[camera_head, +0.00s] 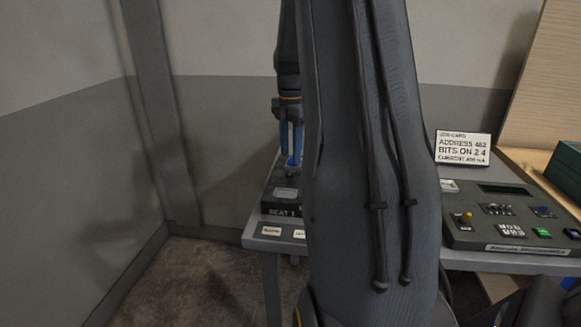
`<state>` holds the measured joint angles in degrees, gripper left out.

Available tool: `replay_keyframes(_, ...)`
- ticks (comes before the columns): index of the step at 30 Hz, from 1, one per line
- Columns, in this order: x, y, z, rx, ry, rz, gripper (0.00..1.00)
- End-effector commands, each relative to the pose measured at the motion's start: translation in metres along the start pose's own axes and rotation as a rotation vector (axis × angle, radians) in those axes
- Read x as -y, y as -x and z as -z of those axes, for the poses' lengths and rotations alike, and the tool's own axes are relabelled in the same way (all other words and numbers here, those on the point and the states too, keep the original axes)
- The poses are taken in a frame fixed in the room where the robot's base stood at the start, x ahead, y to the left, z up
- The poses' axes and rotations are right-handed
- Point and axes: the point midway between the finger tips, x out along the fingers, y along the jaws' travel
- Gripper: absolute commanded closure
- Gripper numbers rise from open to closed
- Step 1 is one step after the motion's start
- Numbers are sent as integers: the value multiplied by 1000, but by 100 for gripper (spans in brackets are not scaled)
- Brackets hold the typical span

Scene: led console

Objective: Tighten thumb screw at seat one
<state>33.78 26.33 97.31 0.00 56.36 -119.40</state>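My gripper (291,150) points straight down over a dark block with a label that reads like "SEAT 1" (286,212), left of centre. Its blue fingers reach low, close above or at the top of the block. The fingers are small and partly hidden by my own arm, so I cannot tell how far apart they are or whether anything is between them. No thumb screw can be made out at the fingertips. The right part of the seat block is hidden behind my arm.
The grey bench (262,237) carries small label plates (271,231) at its front edge. A dark console (510,215) with switches and coloured buttons stands at right, with a white job card (463,147) behind it. A green box (567,168) is at far right. My arm covers the middle.

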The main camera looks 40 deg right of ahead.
Motion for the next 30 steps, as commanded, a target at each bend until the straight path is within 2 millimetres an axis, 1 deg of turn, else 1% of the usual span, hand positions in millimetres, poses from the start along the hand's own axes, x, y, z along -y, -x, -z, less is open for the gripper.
replay_keyframes(1,1,-8,1,-2,0,4,61)
replay_keyframes(6,1,-34,1,-2,-1,3,61)
replay_keyframes(10,1,-50,1,-1,-1,2,61)
replay_keyframes(15,1,-60,1,0,-2,1,61)
replay_keyframes(23,0,-62,1,0,-2,0,61)
replay_keyframes(27,0,-61,1,0,-2,0,85)
replay_keyframes(30,1,-61,1,0,-2,0,100)
